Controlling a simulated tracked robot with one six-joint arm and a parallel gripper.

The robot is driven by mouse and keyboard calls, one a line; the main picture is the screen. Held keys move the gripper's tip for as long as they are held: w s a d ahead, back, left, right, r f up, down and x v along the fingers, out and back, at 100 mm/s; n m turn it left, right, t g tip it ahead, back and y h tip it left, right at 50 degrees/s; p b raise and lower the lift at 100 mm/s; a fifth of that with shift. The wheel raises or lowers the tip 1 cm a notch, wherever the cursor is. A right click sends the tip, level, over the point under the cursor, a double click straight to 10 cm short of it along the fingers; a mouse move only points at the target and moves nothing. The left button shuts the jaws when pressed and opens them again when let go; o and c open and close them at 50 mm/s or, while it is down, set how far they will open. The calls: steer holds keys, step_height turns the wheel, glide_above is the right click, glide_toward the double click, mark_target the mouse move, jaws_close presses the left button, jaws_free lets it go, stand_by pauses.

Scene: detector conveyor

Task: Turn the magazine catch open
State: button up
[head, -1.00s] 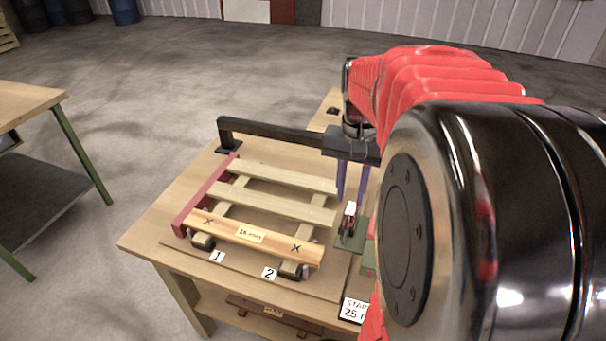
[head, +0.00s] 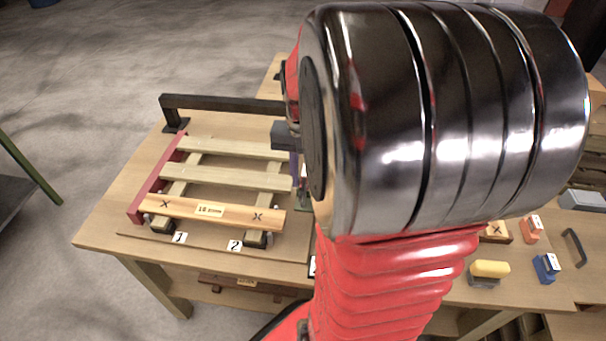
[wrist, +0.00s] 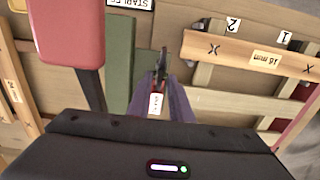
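In the wrist view, my gripper (wrist: 163,88) has two purple fingers standing apart. Between them is a small red and black part with a white label (wrist: 155,103). It stands by a green plate (wrist: 118,75); I see gaps beside it and no clear grip. I cannot tell whether this part is the magazine catch. A large red block (wrist: 65,30) on a dark bar (wrist: 92,90) is close by on the left. In the head view, my arm hides most of the gripper, and only a purple sliver of a finger (head: 294,160) shows.
A slatted wooden frame (head: 222,180) with a red side rail (head: 157,180) lies on the table (head: 100,235). A black bar (head: 225,104) runs behind it. A yellow-topped block (head: 490,268), a blue block (head: 545,268) and an orange block (head: 531,230) are on the right.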

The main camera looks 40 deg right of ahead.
jaws_close()
steer(key=shift+d, duration=0.2)
steer(key=shift+a, duration=0.1)
